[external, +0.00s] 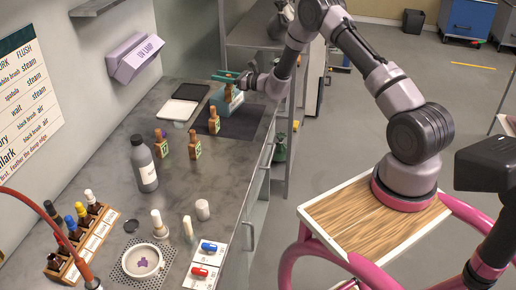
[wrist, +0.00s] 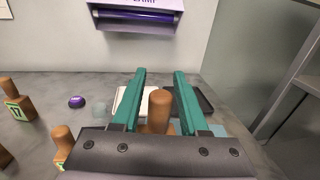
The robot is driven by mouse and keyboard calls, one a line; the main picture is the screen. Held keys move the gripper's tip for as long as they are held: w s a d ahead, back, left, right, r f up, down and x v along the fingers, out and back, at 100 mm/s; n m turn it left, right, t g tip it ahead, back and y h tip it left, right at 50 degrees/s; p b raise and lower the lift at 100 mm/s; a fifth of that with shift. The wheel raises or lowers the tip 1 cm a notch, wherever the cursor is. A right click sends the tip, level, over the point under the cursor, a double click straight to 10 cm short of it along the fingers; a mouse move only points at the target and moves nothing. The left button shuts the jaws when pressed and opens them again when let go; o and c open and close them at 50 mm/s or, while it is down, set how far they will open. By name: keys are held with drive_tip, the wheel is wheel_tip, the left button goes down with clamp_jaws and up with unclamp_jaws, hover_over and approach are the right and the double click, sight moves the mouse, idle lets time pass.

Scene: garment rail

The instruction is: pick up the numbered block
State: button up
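Several brown, bottle-shaped wooden pieces with number labels stand on the grey counter. One numbered block (external: 214,121) is on the dark mat, and two more, one (external: 194,144) and another (external: 162,144), stand nearer. A further brown piece (external: 228,93) is at the teal box (external: 219,104), below my gripper (external: 225,77). In the wrist view, my gripper's teal fingers (wrist: 160,72) are open on either side of a brown handle (wrist: 160,106), with gaps visible. The lower part of that piece is hidden by the gripper body. A numbered block (wrist: 18,108) reading 17 is at the left.
A white tray (external: 172,111) and dark tray (external: 190,92) lie by the wall, under the purple UV lamp (external: 134,58). A grey bottle (external: 144,165), white bowl (external: 142,262) and dropper-bottle rack (external: 87,246) stand nearer. A purple oval (wrist: 77,102) lies left.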

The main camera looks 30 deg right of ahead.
clamp_jaws()
idle(1.2)
